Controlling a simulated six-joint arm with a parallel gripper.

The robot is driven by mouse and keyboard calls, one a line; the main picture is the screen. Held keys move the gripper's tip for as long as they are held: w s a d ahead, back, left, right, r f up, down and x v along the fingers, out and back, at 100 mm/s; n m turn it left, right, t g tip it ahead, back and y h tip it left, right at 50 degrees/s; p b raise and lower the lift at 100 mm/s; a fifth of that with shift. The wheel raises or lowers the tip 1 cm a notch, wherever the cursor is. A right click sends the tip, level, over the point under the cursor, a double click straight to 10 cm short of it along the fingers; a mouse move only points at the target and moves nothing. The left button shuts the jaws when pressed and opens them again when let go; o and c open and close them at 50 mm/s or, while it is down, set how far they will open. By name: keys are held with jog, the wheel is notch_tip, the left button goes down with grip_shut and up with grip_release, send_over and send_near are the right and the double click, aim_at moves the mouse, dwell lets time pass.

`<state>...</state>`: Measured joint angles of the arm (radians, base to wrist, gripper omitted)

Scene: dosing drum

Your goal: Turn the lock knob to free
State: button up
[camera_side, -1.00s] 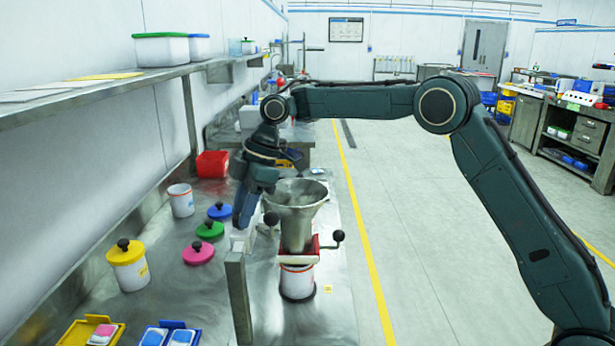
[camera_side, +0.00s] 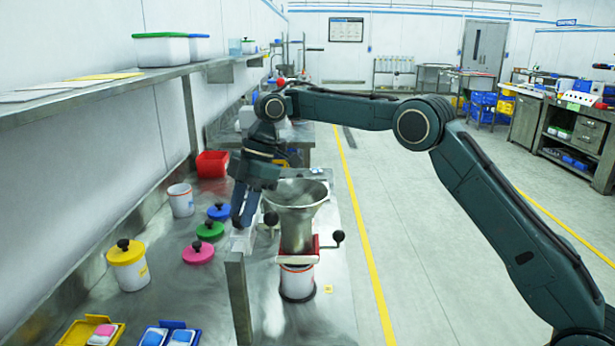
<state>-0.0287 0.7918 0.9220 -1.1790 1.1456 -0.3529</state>
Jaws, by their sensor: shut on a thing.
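The dosing unit has a metal funnel (camera_side: 297,212) above a red frame (camera_side: 313,252), with a white pot (camera_side: 297,284) under it. One black ball handle (camera_side: 338,236) sticks out to the right and another black ball (camera_side: 271,218) shows on the left. My gripper (camera_side: 241,224) points down just left of the funnel, its fingers shut at a pale piece (camera_side: 241,240) near the top of a grey post (camera_side: 238,300). The fingers hide what they hold, so the lock knob's shape and setting cannot be made out.
On the bench to the left are blue (camera_side: 219,211), green (camera_side: 210,230) and pink (camera_side: 199,252) lids, a yellow-lidded pot (camera_side: 128,265), an open white pot (camera_side: 181,200) and a red bin (camera_side: 212,164). Trays (camera_side: 168,333) lie in front. A shelf (camera_side: 100,98) runs above.

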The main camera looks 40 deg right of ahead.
jog(key=shift+n, duration=0.3)
dwell(0.6)
jog(key=o, duration=1)
jog(key=shift+s+m+t, duration=0.1)
jog(key=shift+m+t, duration=0.2)
jog(key=shift+m, duration=0.7)
